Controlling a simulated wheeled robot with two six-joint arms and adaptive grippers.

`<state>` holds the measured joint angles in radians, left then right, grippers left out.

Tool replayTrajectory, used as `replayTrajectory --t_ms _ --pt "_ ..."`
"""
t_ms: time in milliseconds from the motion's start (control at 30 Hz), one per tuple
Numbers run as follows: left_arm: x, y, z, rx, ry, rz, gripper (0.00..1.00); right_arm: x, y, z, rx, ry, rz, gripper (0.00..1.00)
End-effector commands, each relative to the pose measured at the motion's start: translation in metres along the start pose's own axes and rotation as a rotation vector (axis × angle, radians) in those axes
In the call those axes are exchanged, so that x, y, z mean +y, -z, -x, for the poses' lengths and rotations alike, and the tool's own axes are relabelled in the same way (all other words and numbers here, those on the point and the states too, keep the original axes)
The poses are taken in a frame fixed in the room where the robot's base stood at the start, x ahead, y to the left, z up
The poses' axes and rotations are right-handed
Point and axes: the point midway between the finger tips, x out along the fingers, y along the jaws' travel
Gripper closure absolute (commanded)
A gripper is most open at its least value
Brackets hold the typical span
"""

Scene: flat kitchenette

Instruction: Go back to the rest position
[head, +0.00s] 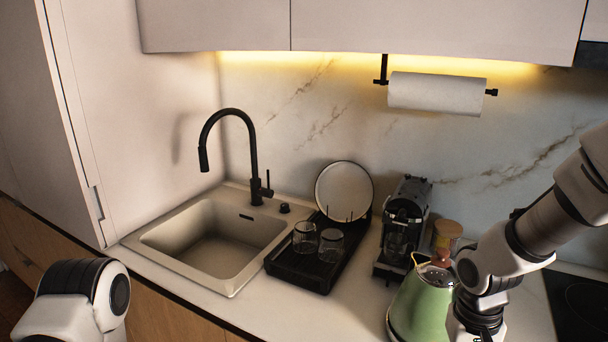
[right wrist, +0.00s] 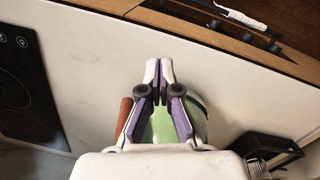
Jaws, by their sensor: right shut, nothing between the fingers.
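My right gripper (right wrist: 160,72) is shut and empty in the right wrist view, its two fingertips together over the pale counter. Behind the fingers is the green kettle (right wrist: 160,128), partly hidden by them; I cannot tell whether they touch. In the head view my right arm comes in from the right, and its wrist covers the right side of the kettle (head: 415,308). The right gripper's fingers are not visible there. My left arm shows only as a rounded link at the lower left, and my left gripper is out of view.
The coffee machine (head: 404,222) and a wooden-lidded jar (head: 447,233) stand behind the kettle. The black dish rack (head: 290,270) holds a plate (head: 344,190) and glasses (head: 305,237). The sink (head: 160,243) is left; the hob (right wrist: 25,80) is on the other side. Counter (right wrist: 95,60) beside the fingers is clear.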

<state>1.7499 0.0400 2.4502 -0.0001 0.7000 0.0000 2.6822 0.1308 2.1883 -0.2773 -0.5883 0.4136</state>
Motion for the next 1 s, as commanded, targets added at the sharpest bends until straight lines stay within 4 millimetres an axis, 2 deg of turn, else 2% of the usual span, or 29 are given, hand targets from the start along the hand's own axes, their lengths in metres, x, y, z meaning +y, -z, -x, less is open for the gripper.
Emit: replayTrajectory --t_ms 33,100,200,300,433,500,600,800,900,1000 --pt "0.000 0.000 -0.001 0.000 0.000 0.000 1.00 0.002 -0.019 -0.041 -0.115 -0.033 0.007 1.00" --pt "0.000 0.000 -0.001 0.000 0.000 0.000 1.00 0.005 -0.053 -0.092 -0.264 -0.068 0.007 1.00" --pt "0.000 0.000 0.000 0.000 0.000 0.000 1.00 0.004 -0.100 -0.157 -0.393 -0.075 0.012 1.00" --pt "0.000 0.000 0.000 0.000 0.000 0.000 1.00 0.003 -0.143 -0.208 -0.452 -0.060 0.022 1.00" --pt "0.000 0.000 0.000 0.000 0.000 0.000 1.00 0.003 -0.190 -0.258 -0.452 -0.028 0.039 1.00" --pt "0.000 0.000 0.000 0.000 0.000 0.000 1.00 0.002 -0.203 -0.277 -0.407 -0.009 0.056 1.00" --pt "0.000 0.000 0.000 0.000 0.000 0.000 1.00 0.000 -0.202 -0.293 -0.291 0.016 0.084 1.00" --pt "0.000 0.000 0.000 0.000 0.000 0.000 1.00 -0.006 -0.151 -0.296 0.000 0.043 0.148 1.00" --pt "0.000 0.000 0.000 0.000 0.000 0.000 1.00 -0.009 -0.136 -0.295 0.073 0.048 0.178 1.00" --pt "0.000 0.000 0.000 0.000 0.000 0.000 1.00 -0.009 -0.135 -0.295 0.079 0.048 0.184 1.00"
